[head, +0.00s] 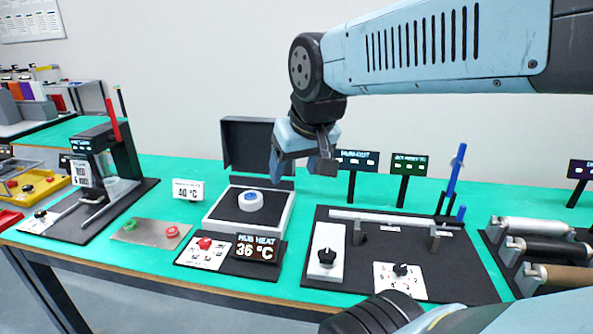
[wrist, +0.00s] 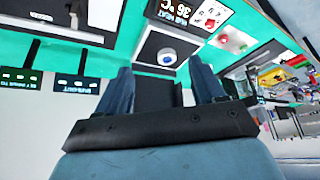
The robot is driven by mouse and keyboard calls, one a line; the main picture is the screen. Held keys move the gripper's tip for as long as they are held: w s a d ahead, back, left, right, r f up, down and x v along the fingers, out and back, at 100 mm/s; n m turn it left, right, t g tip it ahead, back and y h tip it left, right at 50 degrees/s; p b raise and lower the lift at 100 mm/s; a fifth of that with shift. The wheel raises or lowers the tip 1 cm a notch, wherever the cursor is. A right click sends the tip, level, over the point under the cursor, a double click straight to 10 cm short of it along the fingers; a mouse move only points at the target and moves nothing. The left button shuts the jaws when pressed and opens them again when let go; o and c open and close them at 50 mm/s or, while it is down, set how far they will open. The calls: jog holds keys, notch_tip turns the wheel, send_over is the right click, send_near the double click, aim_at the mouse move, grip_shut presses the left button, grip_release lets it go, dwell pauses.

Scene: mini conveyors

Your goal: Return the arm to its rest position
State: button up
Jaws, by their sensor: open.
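My gripper (head: 303,160) hangs from my light blue arm above the green bench in the head view, just above and to the right of the mug heater. In the wrist view my gripper (wrist: 158,85) shows two dark blue fingers spread apart with nothing between them. The mug heater is a white box (head: 274,221) with a dark top, and a small white disc with a blue centre (head: 250,200) rests on it. The disc also shows in the wrist view (wrist: 166,57), beyond the fingertips and apart from them.
A heater display (head: 255,249) reads 36 °C and a sign (head: 188,190) reads 40 °C. A black panel (head: 455,265) with knobs and a white bar stands right of the heater. Rollers (head: 545,250) stand at the far right. A dark upright panel (head: 248,146) stands behind the heater.

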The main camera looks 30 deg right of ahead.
jog(key=shift+s+d+f, duration=0.1)
jog(key=shift+s+d, duration=0.1)
jog(key=shift+s, duration=0.4)
jog(key=shift+s+d, duration=0.2)
jog(key=shift+s, duration=0.4)
dwell(0.4)
jog(key=shift+c, duration=0.3)
